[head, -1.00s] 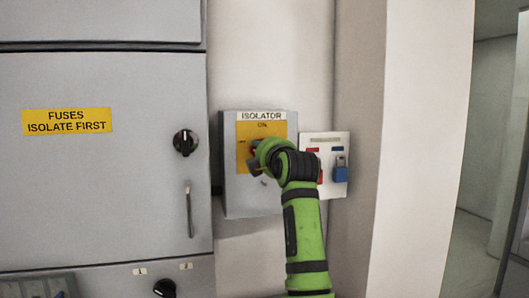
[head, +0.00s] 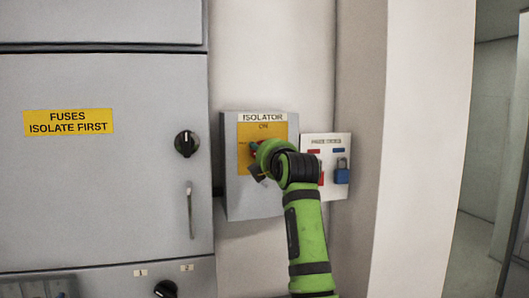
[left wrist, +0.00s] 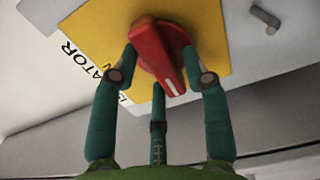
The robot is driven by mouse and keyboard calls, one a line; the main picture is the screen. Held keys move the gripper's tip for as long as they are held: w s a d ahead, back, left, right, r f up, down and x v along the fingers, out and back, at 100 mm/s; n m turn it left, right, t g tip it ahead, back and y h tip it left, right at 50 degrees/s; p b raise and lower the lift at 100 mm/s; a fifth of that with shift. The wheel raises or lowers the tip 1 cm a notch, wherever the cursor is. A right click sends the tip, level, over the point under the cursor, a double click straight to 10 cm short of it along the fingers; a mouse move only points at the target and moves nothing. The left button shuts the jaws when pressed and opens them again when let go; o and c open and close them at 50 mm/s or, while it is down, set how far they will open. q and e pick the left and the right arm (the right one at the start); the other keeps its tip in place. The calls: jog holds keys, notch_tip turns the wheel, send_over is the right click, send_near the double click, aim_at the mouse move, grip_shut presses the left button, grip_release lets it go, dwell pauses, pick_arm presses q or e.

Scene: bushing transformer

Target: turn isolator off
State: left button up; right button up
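The isolator box (head: 240,195) is grey with a yellow plate (head: 270,130) marked ON at the top. My left gripper (head: 256,162) is at the plate in the head view, and my green arm covers much of the box. In the left wrist view, the red isolator knob (left wrist: 158,45) stands on the yellow plate. Its white mark points down and slightly right in that picture. My left gripper's fingers (left wrist: 160,62) straddle the knob, tips at its edges, with a third finger below. I cannot tell whether they press on it. My right gripper is out of view.
A small white panel (head: 340,187) with a blue padlock (head: 341,175) is mounted right of the isolator. A grey cabinet (head: 100,200) with a black knob (head: 187,144) and handle (head: 190,210) is on the left. A pale wall edge (head: 415,150) stands at the right.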

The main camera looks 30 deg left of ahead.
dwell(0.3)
pick_arm(q)
jog(key=v, duration=1.2)
jog(key=shift+s, duration=0.1)
